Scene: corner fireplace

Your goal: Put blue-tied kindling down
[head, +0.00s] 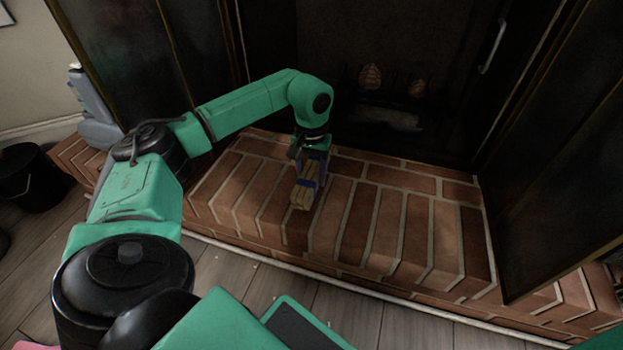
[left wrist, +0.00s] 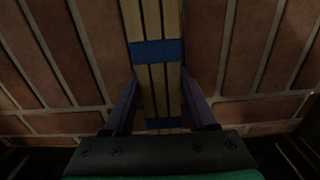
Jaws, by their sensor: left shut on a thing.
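The blue-tied kindling (head: 304,193) is a small bundle of pale sticks with a blue band, low over the brick hearth (head: 380,215) in the head view. In the left wrist view the bundle (left wrist: 154,80) runs lengthwise between the fingers, with two blue bands across it. My left gripper (head: 313,168) points down and is shut on the bundle, one finger on each side. I cannot tell whether the bundle touches the bricks. My right gripper is not in view.
Behind the hearth is the dark firebox with logs (head: 370,77) in it. Open dark door panels flank it, the right one (head: 545,200) reaching forward. A black bucket (head: 28,178) stands on the floor at left. The hearth right of the bundle is clear.

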